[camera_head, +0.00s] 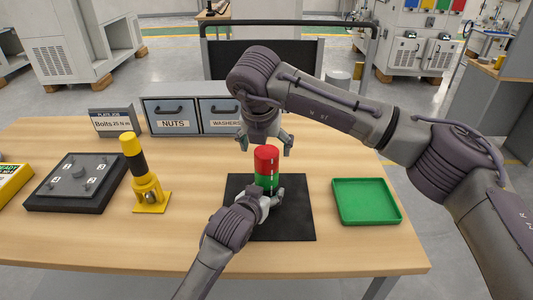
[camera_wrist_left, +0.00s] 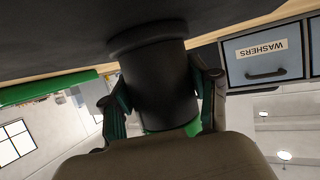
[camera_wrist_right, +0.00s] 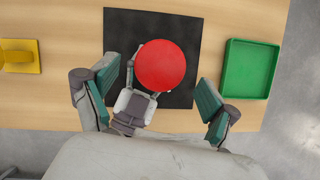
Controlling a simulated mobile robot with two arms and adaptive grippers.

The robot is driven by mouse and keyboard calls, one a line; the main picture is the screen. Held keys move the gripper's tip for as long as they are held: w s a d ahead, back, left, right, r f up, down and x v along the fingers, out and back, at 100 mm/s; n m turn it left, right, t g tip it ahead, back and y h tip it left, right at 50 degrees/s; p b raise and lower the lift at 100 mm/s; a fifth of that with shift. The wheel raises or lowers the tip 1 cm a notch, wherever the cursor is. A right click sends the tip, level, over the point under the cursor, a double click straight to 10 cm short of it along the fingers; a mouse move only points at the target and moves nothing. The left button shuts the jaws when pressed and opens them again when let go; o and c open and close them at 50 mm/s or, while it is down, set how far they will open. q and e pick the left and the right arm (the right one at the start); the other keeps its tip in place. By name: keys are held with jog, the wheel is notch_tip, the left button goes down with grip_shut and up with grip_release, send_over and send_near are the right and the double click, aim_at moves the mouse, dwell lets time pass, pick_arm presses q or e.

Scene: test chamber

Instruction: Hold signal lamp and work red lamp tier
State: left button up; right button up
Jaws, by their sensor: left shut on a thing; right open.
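The signal lamp stands upright on a black mat (camera_head: 295,222), with a red tier (camera_head: 266,158) on top and a green tier (camera_head: 268,181) below it. My left gripper (camera_head: 268,200) is shut on the lamp low down; in the left wrist view its fingers close around the dark lamp base (camera_wrist_left: 158,85). My right gripper (camera_head: 264,143) is open above the lamp, pointing down. In the right wrist view the round red top (camera_wrist_right: 160,64) lies between and beyond the open fingers, touching neither.
A green tray (camera_head: 367,222) lies right of the mat and looks empty. A yellow-and-black post (camera_head: 135,155) and a dark plate fixture (camera_head: 73,180) stand left. Drawers labelled nuts (camera_head: 172,122) and washers (camera_head: 221,120) and a sign (camera_head: 112,122) stand at the back.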

jog(key=v, duration=0.7)
jog(key=shift+s+r, duration=0.2)
jog(key=shift+r, duration=0.15)
pick_arm(q)
jog(key=o, duration=1.5)
jog(key=shift+s, duration=0.1)
